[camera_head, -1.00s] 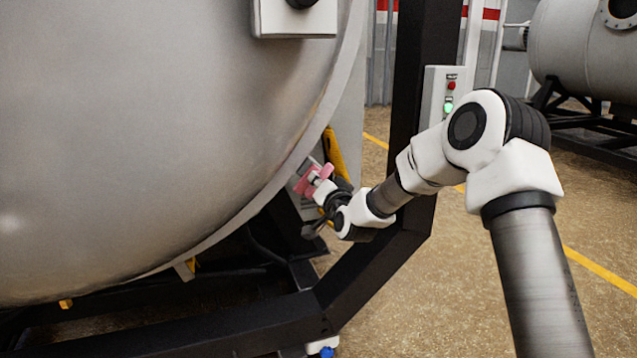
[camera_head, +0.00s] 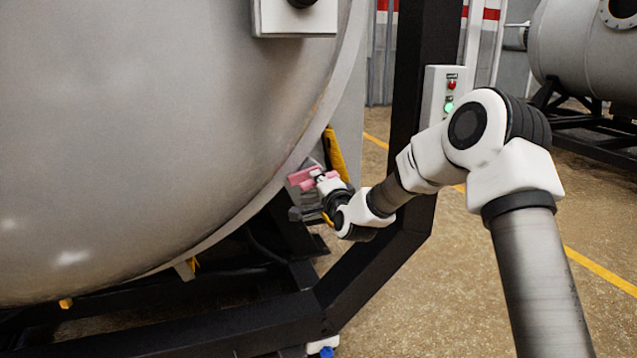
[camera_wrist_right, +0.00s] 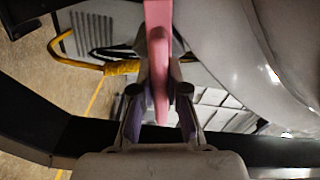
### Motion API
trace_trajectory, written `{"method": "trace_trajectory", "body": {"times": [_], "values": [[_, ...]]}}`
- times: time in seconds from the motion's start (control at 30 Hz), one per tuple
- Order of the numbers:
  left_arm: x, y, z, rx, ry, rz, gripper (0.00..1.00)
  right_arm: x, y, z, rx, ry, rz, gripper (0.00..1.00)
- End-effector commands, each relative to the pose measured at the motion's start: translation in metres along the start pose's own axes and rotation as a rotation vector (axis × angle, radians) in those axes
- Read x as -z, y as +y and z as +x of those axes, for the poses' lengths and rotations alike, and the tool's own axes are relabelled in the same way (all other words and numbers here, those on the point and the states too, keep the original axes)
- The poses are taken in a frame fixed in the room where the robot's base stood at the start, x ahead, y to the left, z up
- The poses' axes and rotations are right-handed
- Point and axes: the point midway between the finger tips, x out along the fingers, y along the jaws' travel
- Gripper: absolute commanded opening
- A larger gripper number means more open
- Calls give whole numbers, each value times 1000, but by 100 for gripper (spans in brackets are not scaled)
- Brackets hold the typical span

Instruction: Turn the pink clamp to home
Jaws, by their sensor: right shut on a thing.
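The pink clamp (camera_head: 303,177) sits at the lower right rim of the big grey furnace door (camera_head: 160,130). In the head view it is small and partly hidden by my right gripper (camera_head: 322,184). In the right wrist view the pink clamp (camera_wrist_right: 158,60) is a long bar running down from the top edge between the fingers. My right gripper (camera_wrist_right: 158,100) is shut on it, with one finger on each side. My left gripper is not in view.
A yellow part (camera_head: 336,155) is close behind the clamp.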

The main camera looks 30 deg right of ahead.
Motion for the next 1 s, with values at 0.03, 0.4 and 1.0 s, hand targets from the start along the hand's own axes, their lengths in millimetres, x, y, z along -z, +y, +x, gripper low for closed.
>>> {"method": "trace_trajectory", "body": {"times": [0.03, 0.4, 1.0], "values": [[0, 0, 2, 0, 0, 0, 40, 0, 1, 0, -1, -1, 41, 0], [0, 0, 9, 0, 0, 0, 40, -1, 1, 0, -1, -1, 392, 0], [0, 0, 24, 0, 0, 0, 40, 0, 0, 0, -2, 0, 861, 0]]}}
